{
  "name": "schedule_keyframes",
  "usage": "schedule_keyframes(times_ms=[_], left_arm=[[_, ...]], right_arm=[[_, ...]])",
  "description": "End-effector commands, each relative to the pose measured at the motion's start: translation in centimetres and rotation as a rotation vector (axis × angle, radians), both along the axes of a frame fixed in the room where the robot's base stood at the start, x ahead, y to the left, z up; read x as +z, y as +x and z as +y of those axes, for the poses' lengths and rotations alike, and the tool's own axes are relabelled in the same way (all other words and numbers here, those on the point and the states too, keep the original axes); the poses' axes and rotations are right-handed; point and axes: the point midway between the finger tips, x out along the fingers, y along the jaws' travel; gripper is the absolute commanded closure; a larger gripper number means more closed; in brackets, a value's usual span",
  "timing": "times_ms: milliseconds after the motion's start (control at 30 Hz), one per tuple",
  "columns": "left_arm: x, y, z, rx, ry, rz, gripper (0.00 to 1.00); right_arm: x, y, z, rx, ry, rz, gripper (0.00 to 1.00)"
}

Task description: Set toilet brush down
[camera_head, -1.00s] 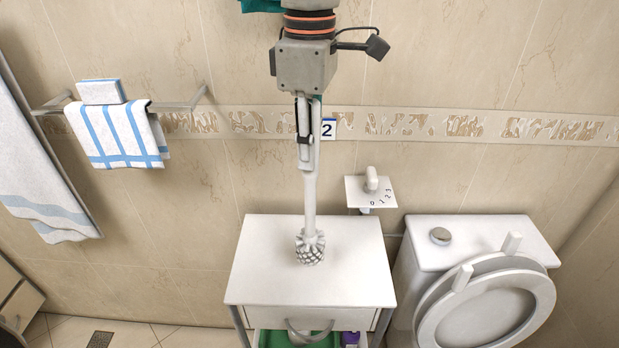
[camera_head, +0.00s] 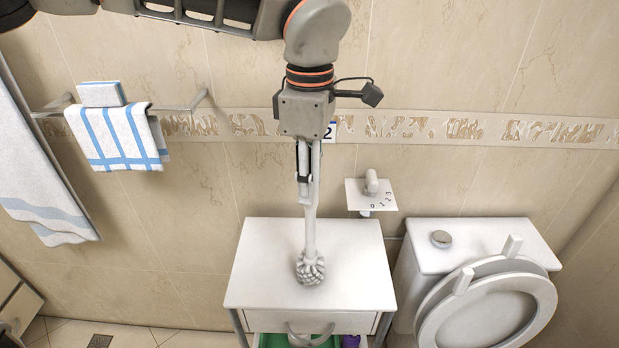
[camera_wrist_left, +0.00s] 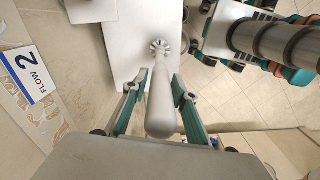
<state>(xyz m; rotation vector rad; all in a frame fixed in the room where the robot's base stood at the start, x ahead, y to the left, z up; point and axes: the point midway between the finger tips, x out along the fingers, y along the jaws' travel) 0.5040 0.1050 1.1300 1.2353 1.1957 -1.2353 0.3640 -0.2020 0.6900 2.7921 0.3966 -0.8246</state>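The toilet brush (camera_head: 310,235) is pale grey-white, with a long handle and a round bristled head. It points bristles down at the top of the small white cabinet (camera_head: 355,280). My left gripper (camera_head: 307,190) holds it by the upper handle, fingers pointing down. In the left wrist view the brush handle (camera_wrist_left: 161,105) lies between the two fingers of the left gripper (camera_wrist_left: 157,92), its head over the white top. The brush head appears at or just above the surface; I cannot tell if it touches. My right gripper is not in view.
A toilet (camera_head: 490,300) stands right of the cabinet. A small white wall fixture (camera_head: 371,195) with a knob is close behind it. A towel rail with a striped towel (camera_head: 115,135) hangs at left. The cabinet top around the brush is bare.

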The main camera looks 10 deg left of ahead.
Motion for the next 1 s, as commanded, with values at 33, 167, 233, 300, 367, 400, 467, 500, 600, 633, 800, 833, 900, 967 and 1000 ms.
schedule_keyframes(times_ms=[33, 167, 233, 300, 367, 400, 467, 500, 600, 633, 800, 833, 900, 967, 1000], left_arm=[[0.0, 0.0, 0.0, 0.0, 0.0, 0.0, 0.65], [0.0, 0.0, 0.0, 0.0, 0.0, 0.0, 0.65], [0.0, 0.0, 0.0, 0.0, 0.0, 0.0, 0.65], [0.1, 0.0, 0.0, 0.0, 0.0, 0.0, 0.65], [0.2, 0.0, 0.0, 0.0, 0.0, -0.001, 0.65], [0.4, 0.0, 0.0, 0.0, 0.0, -0.002, 0.65], [0.9, 0.1, 0.0, 0.0, 0.0, -0.003, 0.65], [1.4, 0.1, 0.0, 0.001, 0.0, -0.003, 0.65], [3.0, 0.1, 0.0, 0.001, -0.001, -0.004, 0.65], [3.7, 0.1, 0.0, 0.002, -0.001, -0.005, 0.65], [7.3, 0.1, 0.0, 0.001, -0.001, -0.005, 0.65], [7.9, 0.1, -0.1, 0.001, -0.001, -0.005, 0.65], [9.2, 0.1, -0.1, 0.001, 0.0, -0.004, 0.65], [10.1, 0.1, -0.1, 0.001, 0.0, -0.003, 0.65], [10.7, 0.1, -0.1, 0.001, 0.0, -0.004, 0.65]], right_arm=[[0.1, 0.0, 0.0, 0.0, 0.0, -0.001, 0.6], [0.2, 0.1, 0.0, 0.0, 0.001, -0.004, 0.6], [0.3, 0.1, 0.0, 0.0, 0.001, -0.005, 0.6], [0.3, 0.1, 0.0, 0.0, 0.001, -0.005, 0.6], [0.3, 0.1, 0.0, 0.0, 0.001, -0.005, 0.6], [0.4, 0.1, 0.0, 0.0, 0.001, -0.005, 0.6], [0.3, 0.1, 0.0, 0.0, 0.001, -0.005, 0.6], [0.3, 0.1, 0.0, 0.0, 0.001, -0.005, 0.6], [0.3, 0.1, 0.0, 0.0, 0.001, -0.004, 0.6], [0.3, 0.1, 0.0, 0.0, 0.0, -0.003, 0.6], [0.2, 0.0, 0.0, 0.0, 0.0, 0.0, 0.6], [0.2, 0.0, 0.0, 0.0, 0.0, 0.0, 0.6], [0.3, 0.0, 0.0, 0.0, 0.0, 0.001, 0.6], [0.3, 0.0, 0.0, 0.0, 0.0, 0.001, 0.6], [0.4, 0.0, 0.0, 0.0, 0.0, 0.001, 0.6]])
